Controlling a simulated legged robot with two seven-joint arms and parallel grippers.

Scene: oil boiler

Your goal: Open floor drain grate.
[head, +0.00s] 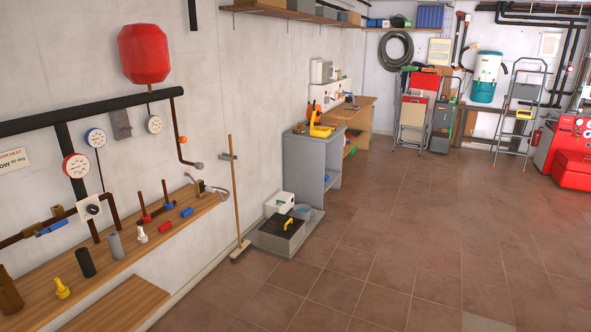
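Neither of my grippers is in the head view.
A broom (234,196) leans on the wall just left of the base. A white container (279,204) and a bluish bucket (302,211) stand behind the grate, with a grey cabinet (309,163) beyond. The tiled floor (400,250) to the right is clear.

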